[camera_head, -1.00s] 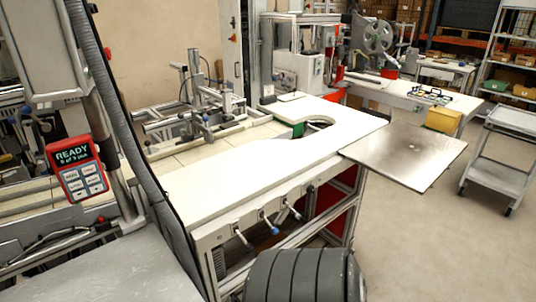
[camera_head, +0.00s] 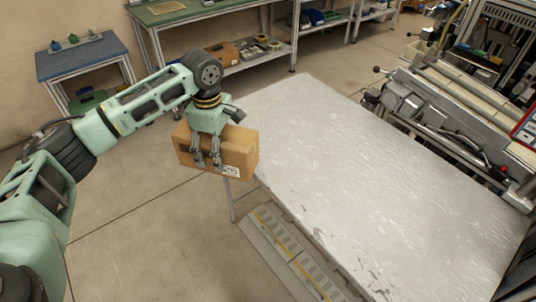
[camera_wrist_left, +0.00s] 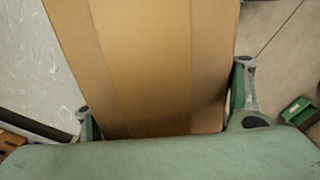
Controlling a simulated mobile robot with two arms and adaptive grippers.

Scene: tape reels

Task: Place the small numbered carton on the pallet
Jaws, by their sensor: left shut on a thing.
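A small brown cardboard carton (camera_head: 234,153) hangs in the air left of the large pale table, above the floor. A white label with dark print shows low on its side; I cannot read it. My left gripper (camera_head: 207,160) is shut on the carton from above, with fingers over its near side. In the left wrist view the carton (camera_wrist_left: 155,60) fills the middle, between the fingers of the left gripper (camera_wrist_left: 165,108). My right gripper is not in view. I cannot make out a pallet in these frames.
The pale, scuffed tabletop (camera_head: 370,180) is bare. A grey strip with yellow lines (camera_head: 290,255) lies low beside its near edge. A blue-topped table (camera_head: 80,55) and a green bench (camera_head: 190,12) stand behind. Machinery (camera_head: 440,120) stands at right. Floor at left is clear.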

